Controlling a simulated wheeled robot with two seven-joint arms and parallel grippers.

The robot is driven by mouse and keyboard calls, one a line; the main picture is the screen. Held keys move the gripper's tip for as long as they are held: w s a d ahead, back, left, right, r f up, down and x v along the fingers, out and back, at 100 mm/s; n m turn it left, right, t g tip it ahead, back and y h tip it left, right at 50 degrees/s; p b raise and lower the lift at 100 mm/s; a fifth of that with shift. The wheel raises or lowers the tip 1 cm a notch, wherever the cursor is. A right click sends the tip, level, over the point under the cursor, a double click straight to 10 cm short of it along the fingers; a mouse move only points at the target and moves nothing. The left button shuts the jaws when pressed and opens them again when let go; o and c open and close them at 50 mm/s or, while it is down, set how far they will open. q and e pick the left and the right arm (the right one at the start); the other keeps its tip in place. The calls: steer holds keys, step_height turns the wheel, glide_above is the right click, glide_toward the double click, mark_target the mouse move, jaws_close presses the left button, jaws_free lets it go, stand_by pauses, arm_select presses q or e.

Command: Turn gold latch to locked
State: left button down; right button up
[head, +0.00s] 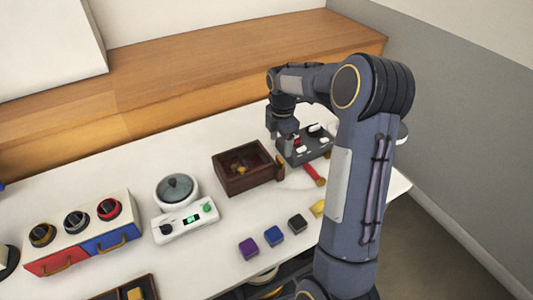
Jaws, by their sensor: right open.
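A gold-ringed round knob (42,234), which looks like the gold latch, is at the left end of a white-topped unit (92,222) at the left of the table. It has a dark raised grip across its face; no lock marking is readable. My right gripper (283,142) is far to the right of it, pointing down by the left edge of a grey box with small switches (308,157). It is open, with no object visible in it; its fingertips are partly hard to make out. My left gripper is out of view.
Dark-ringed (75,221) and red-ringed (109,209) knobs stand beside it, above red (55,264) and blue (110,241) drawers. A white pot (176,189), control panel (184,222) and brown box (245,185) lie between. Purple (248,248), blue (272,232) and black (297,223) cubes sit in front.

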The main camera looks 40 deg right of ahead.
mark_target(280, 159)
step_height(280, 159, down, 7)
steer(key=shift+r, duration=0.1)
steer(key=shift+s, duration=0.1)
steer(key=c, duration=1)
